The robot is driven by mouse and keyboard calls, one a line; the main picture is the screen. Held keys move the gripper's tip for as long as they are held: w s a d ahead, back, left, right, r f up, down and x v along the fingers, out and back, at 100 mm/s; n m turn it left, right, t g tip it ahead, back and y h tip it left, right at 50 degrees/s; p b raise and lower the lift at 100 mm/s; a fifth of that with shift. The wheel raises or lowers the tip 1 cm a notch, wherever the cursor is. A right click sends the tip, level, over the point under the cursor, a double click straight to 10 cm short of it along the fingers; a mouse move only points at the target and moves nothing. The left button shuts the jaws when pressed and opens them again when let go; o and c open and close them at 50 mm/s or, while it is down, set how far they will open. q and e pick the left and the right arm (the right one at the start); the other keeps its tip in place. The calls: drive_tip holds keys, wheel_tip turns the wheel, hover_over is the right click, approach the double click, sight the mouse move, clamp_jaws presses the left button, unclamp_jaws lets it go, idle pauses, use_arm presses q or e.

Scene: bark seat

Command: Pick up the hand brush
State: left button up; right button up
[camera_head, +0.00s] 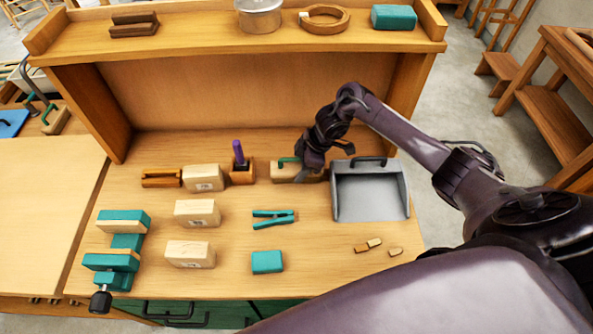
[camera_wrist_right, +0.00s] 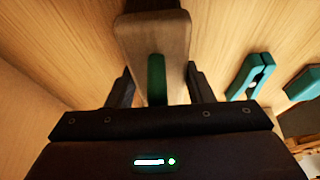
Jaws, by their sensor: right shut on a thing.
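The hand brush (camera_head: 284,172), a pale wooden block with a green strip on top, is at the back of the bench, left of the grey dustpan (camera_head: 371,198). My right gripper (camera_head: 308,174) reaches down over its right end and is shut on it. In the right wrist view the brush (camera_wrist_right: 155,38) runs between the two fingers of the gripper (camera_wrist_right: 160,88), with its green part close to the palm. The brush appears to be at bench level; any gap under it cannot be seen. My left gripper is not in view.
Just left of the brush stands a wooden holder (camera_head: 242,172) with a purple-handled tool. Pale blocks (camera_head: 203,178), a teal clip (camera_head: 273,217), a teal block (camera_head: 267,262) and wood scraps (camera_head: 368,246) lie around.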

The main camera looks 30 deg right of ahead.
drive_tip(key=shift+c, duration=1)
